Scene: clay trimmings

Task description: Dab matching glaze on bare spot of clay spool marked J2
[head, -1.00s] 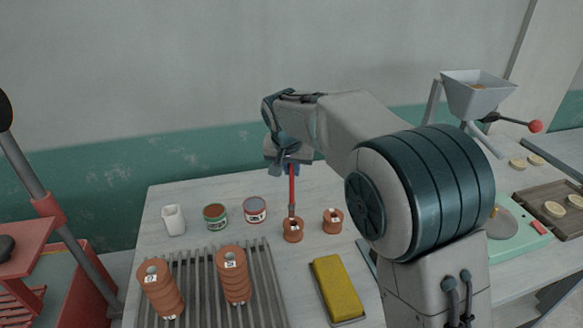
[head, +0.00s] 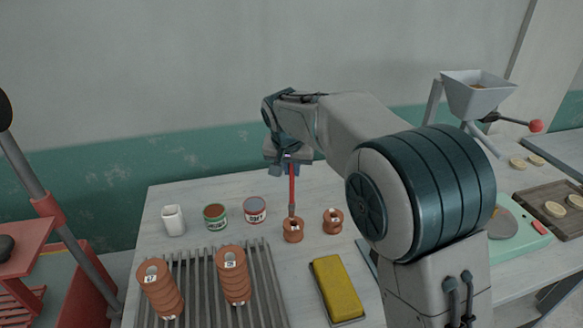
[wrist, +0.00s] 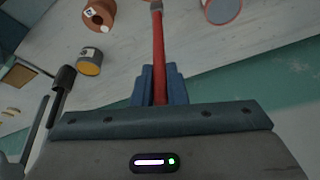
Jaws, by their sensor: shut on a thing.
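My gripper (head: 287,168) is shut on the red handle of a brush (head: 292,190), which hangs nearly upright. In the wrist view the brush (wrist: 158,45) runs up between the blue fingers (wrist: 160,84), its tip out of frame. In the head view the tip appears at the near clay spool (head: 293,233); I cannot tell if it touches. A green-labelled tin (head: 215,217) and a red-and-white tin (head: 255,211) stand left. A tin with ochre contents (wrist: 89,62) shows in the wrist view.
Two stacks of clay spools (head: 162,294) (head: 234,279) stand on a slatted rack (head: 205,300) at the front. A white cup (head: 174,221) stands at the back left. A yellow sponge (head: 338,286) lies on a tray right of the rack. My arm hides part of the table.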

